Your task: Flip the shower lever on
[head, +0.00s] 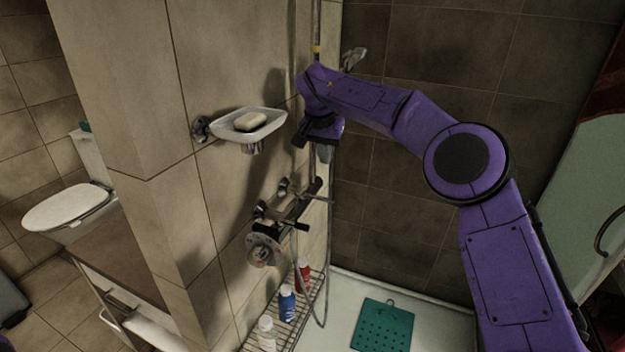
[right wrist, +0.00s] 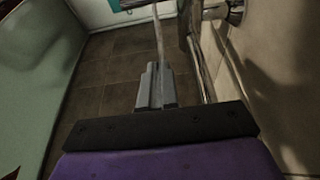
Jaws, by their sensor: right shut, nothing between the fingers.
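The shower mixer (head: 285,220) is on the tiled wall in the middle of the head view, with a round fitting (head: 264,250) at its near end. A slim lever-like piece (head: 314,197) sticks out to the right from its upper part. My right gripper (head: 325,153) points down above the mixer, and its grey fingers are shut and empty. In the right wrist view the shut fingers (right wrist: 156,84) show in the middle. A thin pale rod (right wrist: 159,38) lies beyond their tips; I cannot tell whether they touch. My left gripper is not in view.
A soap dish (head: 255,128) with soap juts from the wall left of my right gripper. A vertical rail and hose run beside the gripper. Several bottles (head: 287,304) stand on a wire rack below the mixer. A green mat (head: 383,325) lies on the white shower floor.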

